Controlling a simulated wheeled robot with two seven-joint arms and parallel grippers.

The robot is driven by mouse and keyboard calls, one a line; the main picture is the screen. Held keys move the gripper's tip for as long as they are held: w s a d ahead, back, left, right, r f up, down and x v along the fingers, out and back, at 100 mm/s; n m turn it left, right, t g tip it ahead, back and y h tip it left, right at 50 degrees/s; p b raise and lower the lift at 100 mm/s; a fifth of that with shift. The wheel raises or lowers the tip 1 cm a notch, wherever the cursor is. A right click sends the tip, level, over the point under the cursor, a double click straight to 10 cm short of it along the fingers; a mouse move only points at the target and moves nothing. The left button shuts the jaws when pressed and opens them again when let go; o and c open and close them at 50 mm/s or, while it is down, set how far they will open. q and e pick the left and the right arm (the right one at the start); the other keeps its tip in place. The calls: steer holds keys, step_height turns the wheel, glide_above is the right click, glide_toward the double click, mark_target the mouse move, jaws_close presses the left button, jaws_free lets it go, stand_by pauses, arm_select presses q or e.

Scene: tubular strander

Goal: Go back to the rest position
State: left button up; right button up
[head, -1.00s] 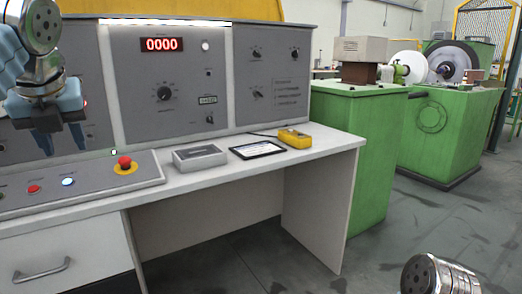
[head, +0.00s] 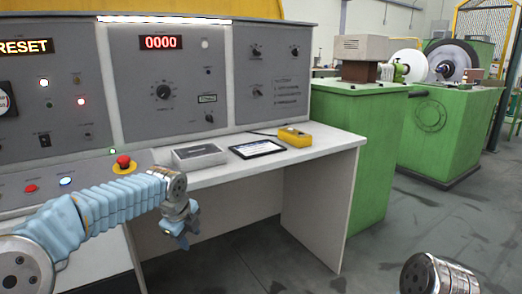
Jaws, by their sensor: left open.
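My left gripper (head: 183,238) hangs in front of the desk's front edge, below the desk top, with its fingers pointing down. It is open, and nothing shows between its fingers. My left arm reaches in from the lower left, in front of the drawer side of the desk. Of my right arm, only a metal joint shows at the bottom right; the right gripper is out of the frame.
The control desk (head: 240,178) carries a red emergency button (head: 124,163), a grey box (head: 199,155), a tablet (head: 257,149) and a yellow device (head: 294,137). A panel reading RESET and 0000 (head: 160,42) stands behind.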

arm_select(q)
steer(key=s+d+f+n+g+h, duration=0.1)
steer(key=s+d+f+n, duration=0.2)
steer(key=f, duration=0.5)
steer(key=s+d+f+n+h, duration=0.1)
steer(key=s+d+f+n, duration=0.15)
steer(key=f, duration=0.55)
steer(key=s+d+f+n+g+h, duration=0.1)
steer(key=s+d+f+n, duration=0.2)
steer(key=f, duration=0.6)
steer(key=s+f+n, duration=0.7)
steer(key=s+n, duration=0.1)
steer(key=s, duration=0.3)
steer(key=s+f+n+g, duration=0.1)
steer(key=s+f+n, duration=0.6)
steer(key=s, duration=0.3)
steer(key=shift+s+f+n+h, duration=0.15)
steer(key=shift+s+n+h, duration=0.2)
steer(key=shift+n, duration=0.2)
steer(key=shift+d, duration=0.1)
